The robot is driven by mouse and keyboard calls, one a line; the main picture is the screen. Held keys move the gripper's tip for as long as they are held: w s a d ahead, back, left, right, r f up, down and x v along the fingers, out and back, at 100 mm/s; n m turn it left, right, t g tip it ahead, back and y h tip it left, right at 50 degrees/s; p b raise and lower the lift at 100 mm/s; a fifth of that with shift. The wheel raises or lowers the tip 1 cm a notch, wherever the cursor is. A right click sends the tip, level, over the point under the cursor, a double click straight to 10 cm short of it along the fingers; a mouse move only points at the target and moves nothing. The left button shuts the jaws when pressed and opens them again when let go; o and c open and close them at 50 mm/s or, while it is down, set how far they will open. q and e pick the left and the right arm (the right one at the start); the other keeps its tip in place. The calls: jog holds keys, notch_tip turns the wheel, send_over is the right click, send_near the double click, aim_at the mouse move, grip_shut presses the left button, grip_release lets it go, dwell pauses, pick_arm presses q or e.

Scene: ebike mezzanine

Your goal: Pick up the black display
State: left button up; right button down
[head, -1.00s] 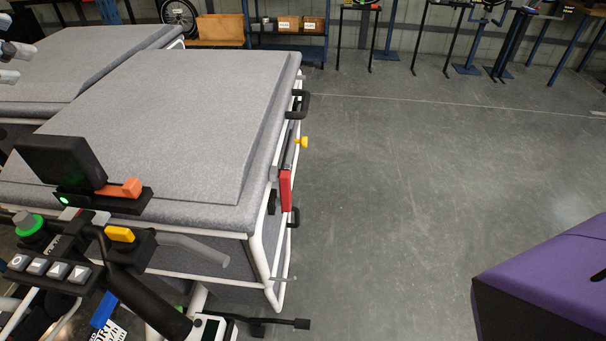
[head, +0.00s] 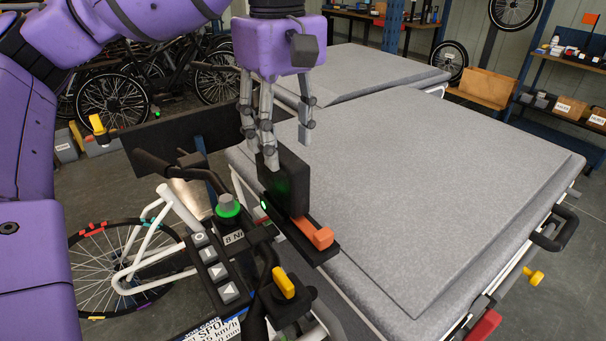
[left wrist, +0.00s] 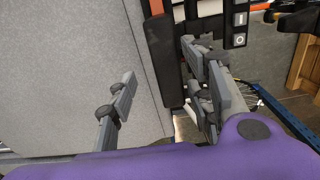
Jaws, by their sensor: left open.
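The black display (head: 290,182) stands upright in a dark holder with an orange latch (head: 318,237) on the bike's handlebar. A small green light shows beside it. My left gripper (head: 284,146) points down just above the display, its fingers overlapping the display's top edge in the head view. The gripper is open. In the left wrist view, the display (left wrist: 164,62) shows nearly edge-on between the spread fingers (left wrist: 164,92), closer to the right-hand fingers. I cannot tell if any finger touches it. My right gripper is out of view.
The handlebar carries a button pad (head: 213,268), a green-ringed knob (head: 228,206) and a yellow lever (head: 284,283) close by. A grey padded cargo box (head: 440,170) lies right of the display. A dark panel (head: 165,143) stands behind the gripper at left.

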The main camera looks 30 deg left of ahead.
aim_at(281, 182)
pick_arm(q)
jog(key=shift+a+f, duration=0.1)
jog(key=shift+f, duration=0.25)
jog(key=f, duration=0.4)
jog(key=s+f, duration=0.1)
jog(key=f, duration=0.1)
jog(key=shift+p, duration=0.3)
jog(key=shift+f, duration=0.5)
jog(key=shift+f, duration=0.25)
grip_shut()
